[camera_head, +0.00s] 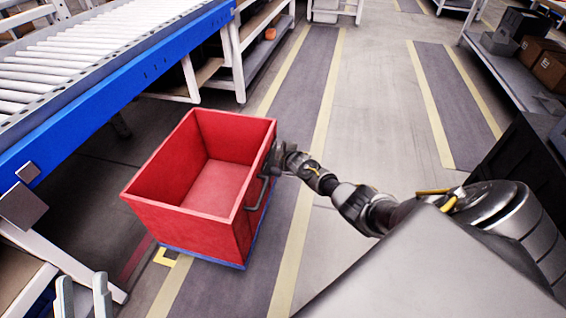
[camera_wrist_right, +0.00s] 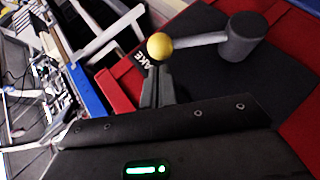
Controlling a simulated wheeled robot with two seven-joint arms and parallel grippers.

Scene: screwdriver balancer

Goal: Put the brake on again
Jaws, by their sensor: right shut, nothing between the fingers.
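The red cart (camera_head: 185,222) stands on the floor with an empty open top. A grey bar handle (camera_head: 260,190) is on its right side. In the right wrist view, the brake lever (camera_wrist_right: 205,39) runs from a dark round hub (camera_wrist_right: 242,38) to a yellow ball knob (camera_wrist_right: 160,46). Partly hidden lettering ending in "AKE" shows beside the knob. My right gripper (camera_wrist_right: 158,72) is shut and empty, its fingertips right at the knob; I cannot tell if they touch. In the head view it is at the cart's right side. My left gripper (camera_head: 82,290) is open and empty at the bottom left.
A blue-sided roller conveyor (camera_head: 120,92) runs along the left, close to the cart. Shelves with boxes (camera_head: 535,55) stand at the upper right. A yellow floor corner mark (camera_head: 170,257) lies by the cart's near left corner. The floor beyond the cart is clear.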

